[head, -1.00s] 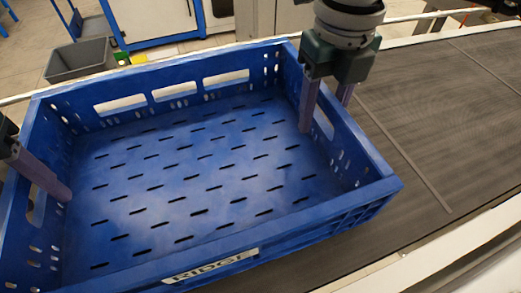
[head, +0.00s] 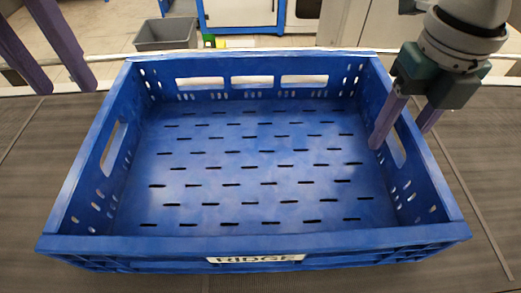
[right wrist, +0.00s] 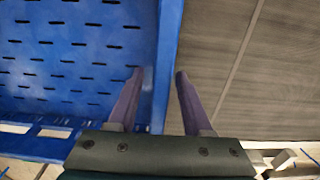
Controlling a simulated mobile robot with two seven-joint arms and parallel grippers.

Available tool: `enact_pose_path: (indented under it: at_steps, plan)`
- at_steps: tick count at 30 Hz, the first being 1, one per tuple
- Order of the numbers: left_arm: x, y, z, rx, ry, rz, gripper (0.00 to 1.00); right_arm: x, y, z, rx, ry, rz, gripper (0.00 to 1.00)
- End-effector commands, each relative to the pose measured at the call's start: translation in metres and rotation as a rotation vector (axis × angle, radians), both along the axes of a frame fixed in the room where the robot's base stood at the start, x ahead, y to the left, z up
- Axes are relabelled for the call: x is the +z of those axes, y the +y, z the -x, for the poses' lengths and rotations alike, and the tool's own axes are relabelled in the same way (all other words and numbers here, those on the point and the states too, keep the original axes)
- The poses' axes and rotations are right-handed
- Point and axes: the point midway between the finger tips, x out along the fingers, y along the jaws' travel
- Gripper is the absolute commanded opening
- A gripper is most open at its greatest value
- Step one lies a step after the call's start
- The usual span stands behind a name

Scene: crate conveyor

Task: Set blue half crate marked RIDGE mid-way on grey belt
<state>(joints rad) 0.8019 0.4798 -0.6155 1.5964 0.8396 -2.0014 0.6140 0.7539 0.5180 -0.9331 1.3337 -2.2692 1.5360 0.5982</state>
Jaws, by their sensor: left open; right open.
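The blue half crate (head: 252,244) marked RIDGE sits upright and empty on the grey belt (head: 22,200), its label towards me. My right gripper (head: 403,138) is open, with one finger inside and one outside the crate's right wall. In the right wrist view the same gripper (right wrist: 157,75) straddles the crate's blue wall (right wrist: 166,50), with gaps beside the fingers. My left gripper (head: 68,90) is open and empty, clear of the crate, above and to the left of its far left corner.
A grey bin (head: 166,34) stands on the floor beyond the belt, near a blue-framed white cabinet (head: 240,12). The belt is bare to the left and right of the crate. Thin seam lines cross it on both sides.

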Motion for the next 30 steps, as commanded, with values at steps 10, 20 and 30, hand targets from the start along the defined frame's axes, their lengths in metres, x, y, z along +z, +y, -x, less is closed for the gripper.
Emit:
enact_pose_path:
  at_steps: [10, 20, 30]
  plan:
    - [0.0, 0.0, 0.0, 0.0, 0.0, 0.0, 0.5, 0.075, 0.0, -0.001, 0.001, -0.007, 0.0, 0.5]
    - [0.0, 0.0, 0.0, 0.0, 0.0, 0.0, 0.5, 0.111, 0.0, 0.0, 0.001, -0.002, 0.001, 0.5]
    - [0.0, 0.0, 0.0, 0.0, 0.0, 0.0, 0.5, 0.112, 0.0, 0.0, 0.0, 0.0, 0.001, 0.5]
